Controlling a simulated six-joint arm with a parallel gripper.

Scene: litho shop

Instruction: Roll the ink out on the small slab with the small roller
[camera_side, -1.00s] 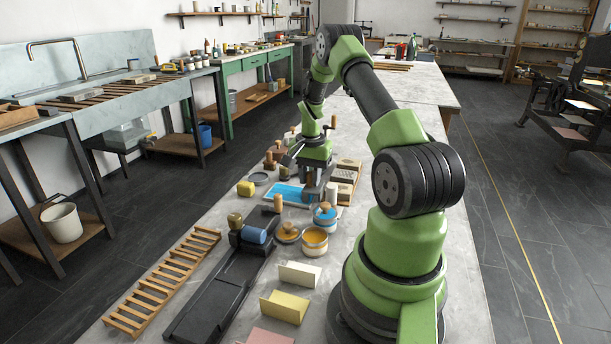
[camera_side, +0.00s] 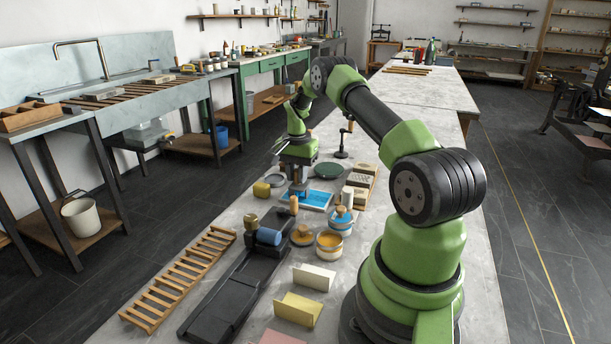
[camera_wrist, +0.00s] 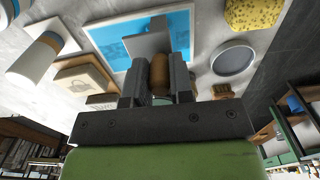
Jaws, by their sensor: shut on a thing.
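The small slab (camera_side: 320,200) lies on the bench with a spread of blue ink on it and a pale rim. It also shows in the wrist view (camera_wrist: 106,42). My gripper (camera_side: 298,183) is over the slab's left part, pointing down. In the wrist view my gripper (camera_wrist: 158,88) is shut on the brown handle of the small roller (camera_wrist: 160,72). A grey part of the roller reaches over the blue ink. I cannot tell whether the roll touches the slab.
A yellow sponge (camera_side: 262,190) and a round grey dish (camera_side: 275,181) sit left of the slab. Blocks (camera_side: 362,180) lie to the right.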

